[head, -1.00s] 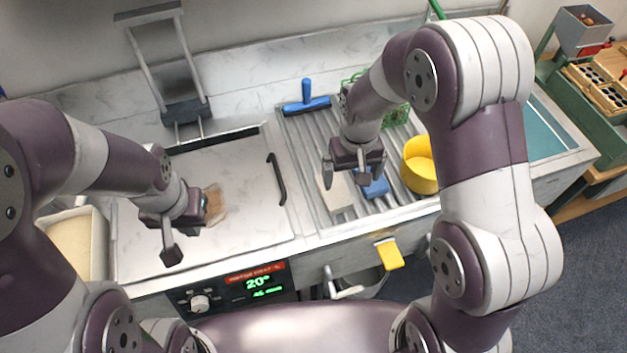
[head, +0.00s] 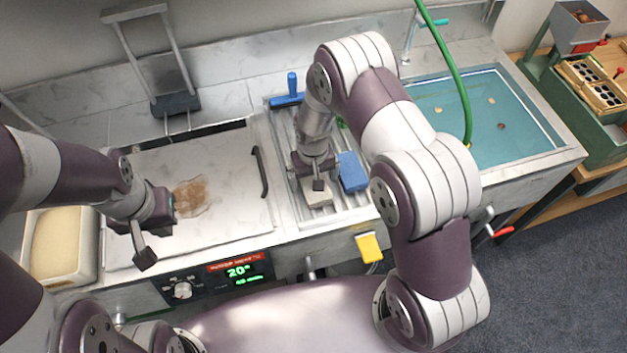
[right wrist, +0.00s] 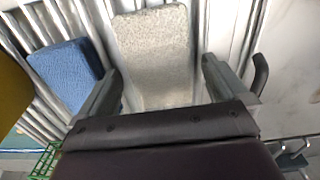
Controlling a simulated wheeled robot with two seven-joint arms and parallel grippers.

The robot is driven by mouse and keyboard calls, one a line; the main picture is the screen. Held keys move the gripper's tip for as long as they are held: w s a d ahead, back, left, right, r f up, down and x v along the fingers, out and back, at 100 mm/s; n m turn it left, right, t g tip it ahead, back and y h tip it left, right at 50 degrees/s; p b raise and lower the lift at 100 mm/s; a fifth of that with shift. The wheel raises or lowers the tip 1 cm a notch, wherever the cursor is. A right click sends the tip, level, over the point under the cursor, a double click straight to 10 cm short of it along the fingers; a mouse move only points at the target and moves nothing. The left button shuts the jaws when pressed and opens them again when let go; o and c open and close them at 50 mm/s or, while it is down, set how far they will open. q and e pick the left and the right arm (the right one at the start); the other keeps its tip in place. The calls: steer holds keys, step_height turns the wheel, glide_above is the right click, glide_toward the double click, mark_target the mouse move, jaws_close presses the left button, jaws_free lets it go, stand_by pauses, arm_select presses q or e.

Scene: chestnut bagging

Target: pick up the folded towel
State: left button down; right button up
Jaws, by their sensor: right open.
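The folded towel (head: 319,198), a pale grey-beige block, lies on the ribbed metal drainboard (head: 345,205). My right gripper (head: 318,183) is above it and hides part of it in the head view. In the right wrist view the towel (right wrist: 154,50) shows between the two spread fingers of my right gripper (right wrist: 160,75); I cannot tell whether they touch it. My left gripper (head: 157,232) looks open and empty over the front left of the pale flat lid, beside a brown patch (head: 190,196).
A blue block (head: 352,172) lies close to the towel's right; it also shows in the right wrist view (right wrist: 72,75). A dark lid handle (head: 261,172) stands to the left. A blue squeegee (head: 288,98) lies behind. A water basin (head: 490,125) with a green hose is at right.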

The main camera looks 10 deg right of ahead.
steer(key=shift+w+f, duration=0.15)
steer(key=shift+f, duration=0.15)
steer(key=c, duration=1)
steer(key=shift+c, duration=0.7)
steer(key=shift+r, duration=0.1)
steer(key=r, duration=0.1)
steer(key=r+b, duration=0.1)
steer(key=r, duration=0.2)
steer(key=shift+s+d+r+b, duration=0.1)
steer(key=shift+s+b, duration=0.2)
steer(key=shift+b, duration=0.05)
steer(key=s+d+r+b, duration=0.1)
steer(key=s+d+r, duration=0.3)
steer(key=s, duration=0.6)
step_height(320, 180, up, 3)
steer(key=shift+s+f+b, duration=0.15)
steer(key=shift+s+b, duration=0.05)
steer(key=shift+b, duration=0.15)
steer(key=shift+o, duration=1)
steer(key=shift+d, duration=0.2)
steer(key=shift+c, duration=0.5)
